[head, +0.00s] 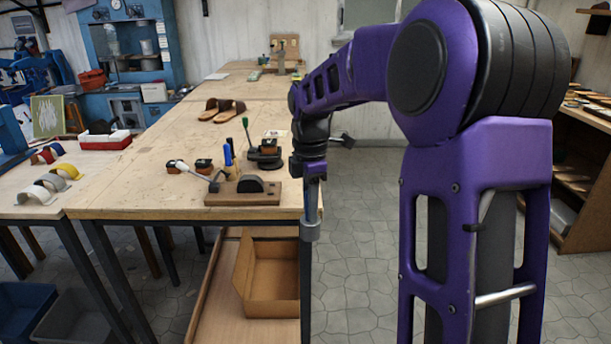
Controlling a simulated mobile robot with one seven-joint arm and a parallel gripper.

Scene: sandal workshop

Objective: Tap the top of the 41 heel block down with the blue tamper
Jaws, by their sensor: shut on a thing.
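My gripper (309,172) points down at the right edge of the long wooden table. It is shut on a slim upright tool, which I take for the blue tamper (311,206); its shaft looks grey-blue and it has a wider grey lower end. The tool hangs beside the table edge, apart from the pieces on the tabletop. Small dark blocks (203,165) stand left of the middle of the table. No number can be read, so I cannot tell which piece is the 41 heel block. My gripper's fingers are small and partly dark in this view.
A wooden board (242,198) with a dark half-round piece and a lever lies near the table's front. A blue upright object (228,152) and a green-handled dark device (264,153) stand behind it. Brown sandals (222,109) lie farther back. A cardboard box (270,280) sits below.

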